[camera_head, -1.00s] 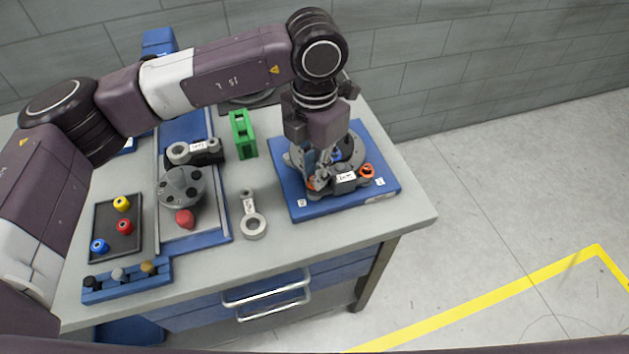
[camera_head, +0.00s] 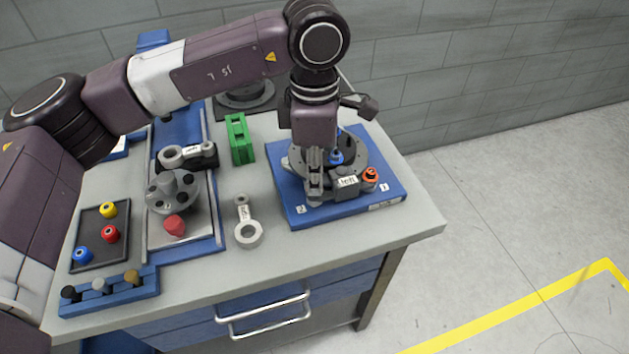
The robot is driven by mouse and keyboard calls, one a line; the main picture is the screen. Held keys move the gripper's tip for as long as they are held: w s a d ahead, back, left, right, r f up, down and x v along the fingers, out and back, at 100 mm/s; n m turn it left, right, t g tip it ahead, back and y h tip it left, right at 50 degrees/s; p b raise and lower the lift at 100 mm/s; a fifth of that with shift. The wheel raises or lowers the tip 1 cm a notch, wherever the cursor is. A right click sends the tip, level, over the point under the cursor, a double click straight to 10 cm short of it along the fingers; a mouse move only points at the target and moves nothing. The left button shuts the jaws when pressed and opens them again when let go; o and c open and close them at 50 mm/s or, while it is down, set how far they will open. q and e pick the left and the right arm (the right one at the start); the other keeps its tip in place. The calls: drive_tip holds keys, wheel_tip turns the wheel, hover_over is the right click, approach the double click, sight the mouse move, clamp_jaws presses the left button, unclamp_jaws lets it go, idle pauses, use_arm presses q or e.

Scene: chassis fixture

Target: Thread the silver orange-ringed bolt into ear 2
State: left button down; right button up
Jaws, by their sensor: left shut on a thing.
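The chassis fixture is a blue base plate (camera_head: 400,203) with a grey round part (camera_head: 352,152) on it and tags 1 and 2 at its front corners. My left gripper (camera_head: 316,197) points down at the fixture's front left, by tag 2, with its fingers closed together. The silver orange-ringed bolt is not visible; the fingers hide it and ear 2, so I cannot tell how far the bolt is in. Another orange-ringed piece (camera_head: 371,174) sits at the right end, by tag 1. My right gripper is out of view.
A labelled grey link (camera_head: 248,234) and a green block (camera_head: 240,138) lie left of the fixture. Further left are a dark tray (camera_head: 91,261) with coloured pieces and a blue rack (camera_head: 135,291). The bench's front right corner is clear.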

use_arm(q)
drive_tip(key=shift+s+f+m+b, duration=0.2)
drive_tip(key=shift+f+m+b, duration=0.1)
drive_tip(key=shift+f+m, duration=0.4)
drive_tip(key=shift+r+m, duration=0.15)
drive_tip(key=shift+m, duration=0.65)
drive_tip(key=m+b, duration=0.1)
drive_tip(key=m, duration=0.1)
drive_tip(key=shift+m, duration=0.3)
drive_tip(key=m+b, duration=0.1)
drive_tip(key=m, duration=0.3)
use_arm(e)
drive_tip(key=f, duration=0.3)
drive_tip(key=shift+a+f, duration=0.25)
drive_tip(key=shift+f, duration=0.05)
use_arm(q)
drive_tip(key=c, duration=1.8)
unclamp_jaws()
drive_tip(key=shift+r, duration=0.1)
drive_tip(key=shift+w, duration=0.1)
drive_tip(key=shift+r, duration=0.15)
